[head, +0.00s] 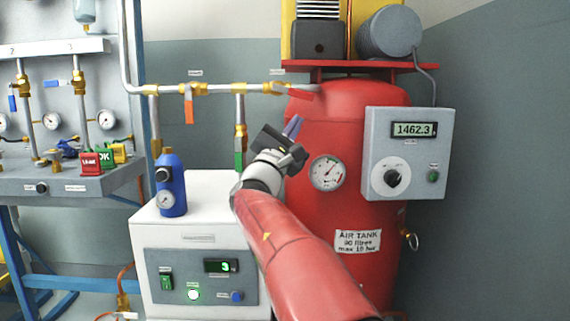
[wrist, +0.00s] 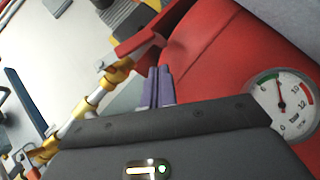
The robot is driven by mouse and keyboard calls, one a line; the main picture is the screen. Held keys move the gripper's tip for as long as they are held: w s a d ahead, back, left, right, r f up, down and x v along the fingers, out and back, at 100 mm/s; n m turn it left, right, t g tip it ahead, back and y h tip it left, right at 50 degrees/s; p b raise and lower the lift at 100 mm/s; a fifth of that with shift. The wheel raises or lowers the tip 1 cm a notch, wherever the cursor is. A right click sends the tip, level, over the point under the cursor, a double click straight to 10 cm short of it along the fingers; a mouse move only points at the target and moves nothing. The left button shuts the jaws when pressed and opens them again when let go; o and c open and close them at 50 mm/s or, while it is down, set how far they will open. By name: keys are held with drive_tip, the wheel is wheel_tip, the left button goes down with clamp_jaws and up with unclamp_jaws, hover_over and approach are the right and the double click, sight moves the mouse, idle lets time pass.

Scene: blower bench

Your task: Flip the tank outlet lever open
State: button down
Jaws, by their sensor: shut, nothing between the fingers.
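The tank outlet lever (head: 301,94) is a red-orange handle on the brass valve (head: 272,88), where the pipe meets the top left of the red air tank (head: 345,210). It slants slightly down to the right. My gripper (head: 293,126) is in front of the tank's upper left, a little below the lever in the head view and apart from it in the picture. Its purple fingers (wrist: 157,87) are shut together and empty. In the wrist view the brass fittings (wrist: 116,73) lie left of the fingertips.
A pressure gauge (head: 327,172) and a grey control box (head: 408,153) are right of my gripper. An orange lever (head: 189,108) hangs from the pipe on the left. A blue bottle (head: 170,185) stands on a white cabinet (head: 200,215). A red platform (head: 350,66) overhangs the tank.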

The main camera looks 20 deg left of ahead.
drive_tip(key=d+f+v, duration=0.1)
drive_tip(key=d+v, duration=0.1)
drive_tip(key=v, duration=0.8)
drive_tip(key=shift+w+f, duration=0.25)
drive_tip(key=shift+f, duration=0.1)
